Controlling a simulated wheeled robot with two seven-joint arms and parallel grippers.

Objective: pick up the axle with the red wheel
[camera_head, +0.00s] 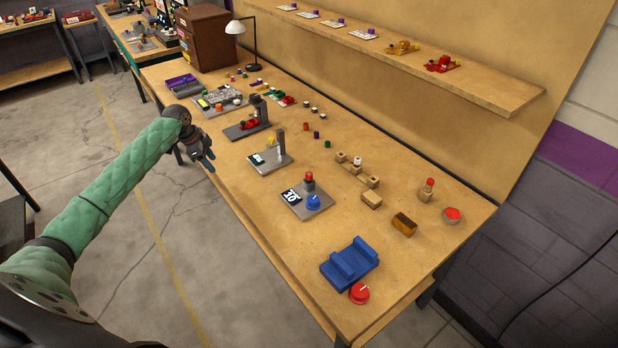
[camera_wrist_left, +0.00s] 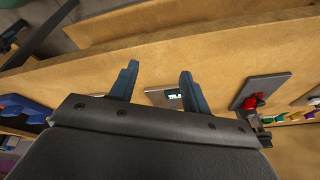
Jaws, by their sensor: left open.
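I cannot tell for sure which item is the axle with the red wheel. A small red piece (camera_head: 306,126) stands on the table beside a purple piece (camera_head: 317,135) and a green piece (camera_head: 327,144); an axle is too small to make out. A wooden peg with a red top (camera_head: 428,188) stands at the right end. My left gripper (camera_head: 210,163) is open and empty at the table's front edge, well away from these pieces. Its two blue fingers (camera_wrist_left: 158,80) stand apart in the left wrist view. My right gripper is not in view.
Wooden blocks (camera_head: 371,199), a blue cradle (camera_head: 349,263) and a lamp (camera_head: 236,28) stand around. A shelf (camera_head: 490,92) overhangs the back.

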